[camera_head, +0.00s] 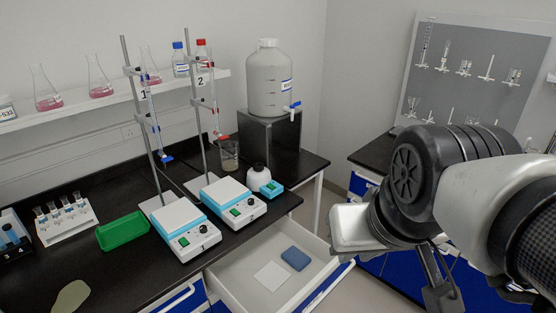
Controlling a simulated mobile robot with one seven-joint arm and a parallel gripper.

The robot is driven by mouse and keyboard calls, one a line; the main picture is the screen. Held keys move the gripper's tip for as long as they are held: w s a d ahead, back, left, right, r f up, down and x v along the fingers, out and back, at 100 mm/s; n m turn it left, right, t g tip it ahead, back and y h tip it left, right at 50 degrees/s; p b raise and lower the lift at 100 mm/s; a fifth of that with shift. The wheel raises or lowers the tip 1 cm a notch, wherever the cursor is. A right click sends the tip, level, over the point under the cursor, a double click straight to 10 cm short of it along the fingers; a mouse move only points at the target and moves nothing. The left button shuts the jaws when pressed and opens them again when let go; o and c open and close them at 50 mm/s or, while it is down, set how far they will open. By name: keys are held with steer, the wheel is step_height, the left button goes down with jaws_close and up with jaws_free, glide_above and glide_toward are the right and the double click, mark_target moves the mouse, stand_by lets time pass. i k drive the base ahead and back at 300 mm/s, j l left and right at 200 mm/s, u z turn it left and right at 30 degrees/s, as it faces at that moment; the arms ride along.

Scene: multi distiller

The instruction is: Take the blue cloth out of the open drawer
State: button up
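The blue cloth (295,258) lies folded on the floor of the open drawer (230,291), toward its right side. My gripper (442,291) hangs at the lower right, to the right of the drawer and clear of the cloth. Part of it is hidden by my own arm, and its finger opening does not show clearly. Nothing can be made out in it.
Two blue-and-white hotplates (233,199) with stands are on the black bench (120,262) above the drawer. A green tray (123,231) and a tube rack (67,220) stand further left. A large white carboy (269,80) stands on a dark box. Floor shows right of the drawer.

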mark_target(295, 257)
steer(key=i+l+u, duration=0.25)
steer(key=l+u, duration=0.25)
steer(key=i+l+u, duration=0.2)
steer(key=l+u, duration=1.2)
steer(key=l, duration=0.3)
